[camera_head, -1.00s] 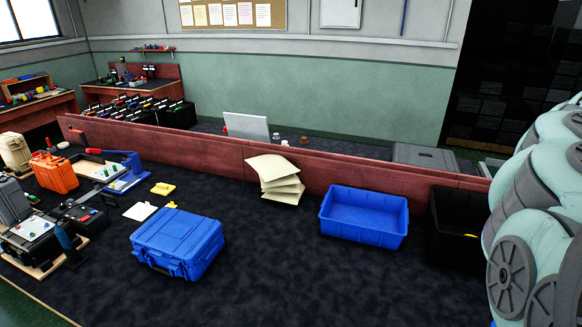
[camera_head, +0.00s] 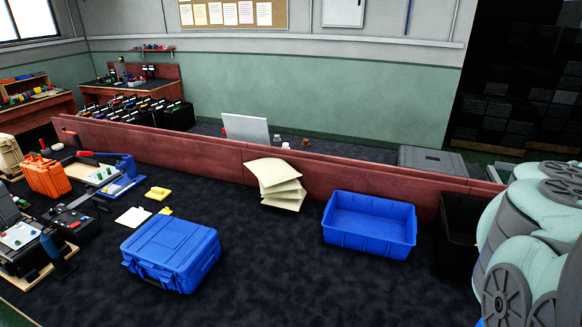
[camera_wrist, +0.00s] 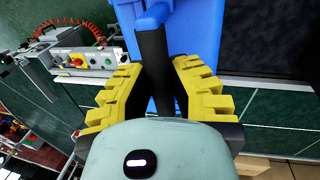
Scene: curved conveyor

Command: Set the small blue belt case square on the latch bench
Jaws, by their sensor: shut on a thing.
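In the wrist view, my gripper (camera_wrist: 155,70) has its yellow toothed fingers on either side of a dark handle-like strip, shut on a blue case (camera_wrist: 204,35). The blue case fills the top middle of that view, and most of it is cut off by the frame edge. In the head view, a closed blue case (camera_head: 171,252) lies on the dark bench top (camera_head: 270,285); I cannot tell whether this is the latch bench. My gripper and the held case do not show in the head view.
A blue open tray (camera_head: 369,225), stacked cream sheets (camera_head: 275,184) and an orange case (camera_head: 45,177) stand on the dark top. A red-brown rail (camera_head: 225,157) runs behind them. In the wrist view, a control box (camera_wrist: 82,60) with a red coiled cable is at left.

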